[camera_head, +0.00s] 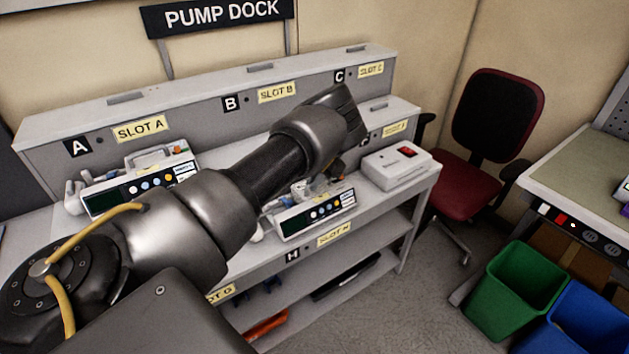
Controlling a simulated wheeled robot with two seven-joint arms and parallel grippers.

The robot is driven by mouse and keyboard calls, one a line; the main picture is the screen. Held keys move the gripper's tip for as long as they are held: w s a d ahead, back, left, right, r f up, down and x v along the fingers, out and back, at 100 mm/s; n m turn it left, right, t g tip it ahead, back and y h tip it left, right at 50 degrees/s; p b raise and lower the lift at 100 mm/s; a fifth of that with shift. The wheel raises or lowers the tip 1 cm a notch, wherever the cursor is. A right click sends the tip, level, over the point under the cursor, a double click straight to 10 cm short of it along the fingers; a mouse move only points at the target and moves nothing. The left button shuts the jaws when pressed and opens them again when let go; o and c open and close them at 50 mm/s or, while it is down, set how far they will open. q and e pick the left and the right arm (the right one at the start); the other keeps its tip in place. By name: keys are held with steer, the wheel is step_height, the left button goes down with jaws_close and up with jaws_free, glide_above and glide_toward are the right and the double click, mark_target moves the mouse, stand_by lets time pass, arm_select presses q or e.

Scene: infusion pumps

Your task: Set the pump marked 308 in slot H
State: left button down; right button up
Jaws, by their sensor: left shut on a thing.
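A white pump (316,213) with a dark screen and a row of coloured buttons is at the dock's lower front tier, just behind the SLOT H label (334,234) and the H plate (292,255). Its number is too small to read. My left arm reaches across from the left, above it. My left gripper (318,187) is at the top of this pump, shut on it and partly hidden by my arm. I cannot tell whether the pump's base touches the shelf. My right gripper is out of view.
Another pump (140,186) stands below SLOT A, partly behind my arm. A white box with a red display (398,166) sits at the dock's right end. A red chair (480,145), green bin (515,290) and blue bin (585,318) stand to the right.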

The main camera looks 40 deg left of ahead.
arm_select(q)
steer(key=shift+f+b, duration=0.4)
stand_by(0.5)
steer(key=c, duration=1.4)
jaws_free()
steer(key=shift+s+f, duration=0.1)
steer(key=b+v, duration=0.2)
steer(key=v, duration=0.9)
